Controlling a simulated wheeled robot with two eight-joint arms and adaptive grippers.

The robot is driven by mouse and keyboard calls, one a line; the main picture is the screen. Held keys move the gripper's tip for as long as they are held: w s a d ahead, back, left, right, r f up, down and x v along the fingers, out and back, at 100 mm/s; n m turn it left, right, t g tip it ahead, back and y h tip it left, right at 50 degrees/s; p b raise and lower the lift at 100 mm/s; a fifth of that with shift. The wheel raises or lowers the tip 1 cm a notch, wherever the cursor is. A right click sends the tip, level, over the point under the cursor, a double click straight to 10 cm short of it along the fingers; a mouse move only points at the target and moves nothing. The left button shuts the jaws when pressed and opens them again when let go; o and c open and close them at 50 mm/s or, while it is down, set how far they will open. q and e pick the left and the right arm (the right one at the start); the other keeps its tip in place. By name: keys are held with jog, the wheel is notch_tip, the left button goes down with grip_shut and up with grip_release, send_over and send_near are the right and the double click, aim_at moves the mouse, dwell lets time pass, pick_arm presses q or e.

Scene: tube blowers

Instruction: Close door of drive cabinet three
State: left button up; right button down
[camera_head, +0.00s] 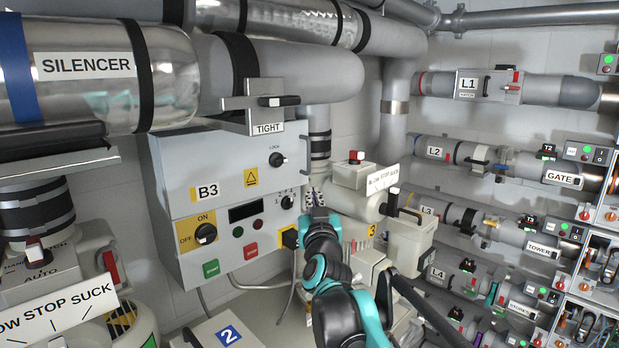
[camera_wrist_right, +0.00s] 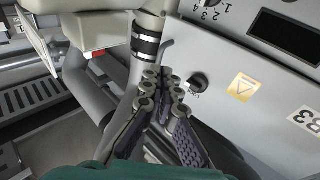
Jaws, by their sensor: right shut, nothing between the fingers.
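The grey cabinet marked B3 (camera_head: 225,160) hangs on the wall left of centre, with a small black lock knob (camera_head: 277,159) on its front. The knob also shows in the right wrist view (camera_wrist_right: 198,82). The front stands across the cabinet; I cannot tell if it is fully closed or slightly ajar. My right gripper (camera_head: 316,194) is just right of the cabinet's front, near its right edge. In the wrist view its fingers (camera_wrist_right: 163,88) are together and empty, beside the knob in the picture; contact is not clear. My left gripper is not in view.
A vertical pipe (camera_head: 318,130) is close behind the right gripper. A valve unit with a lever (camera_head: 392,203) stands to its right. The silencer (camera_head: 110,75) hangs at upper left. Labelled pipes and switch boxes fill the right wall. A box marked 2 (camera_head: 228,335) is in front below.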

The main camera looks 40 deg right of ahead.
jog(key=p, duration=0.2)
send_near(301, 168)
jog(key=w+d, duration=0.1)
jog(key=d, duration=0.2)
jog(key=shift+w+d+r, duration=0.2)
jog(key=shift+w+r, duration=0.1)
jog(key=shift+r, duration=0.15)
jog(key=shift+s, duration=0.1)
jog(key=w, duration=0.4)
jog(key=shift+w+d+b, duration=0.15)
jog(key=shift+d+b, duration=0.2)
jog(key=shift+b, duration=0.05)
jog(key=shift+r, duration=0.1)
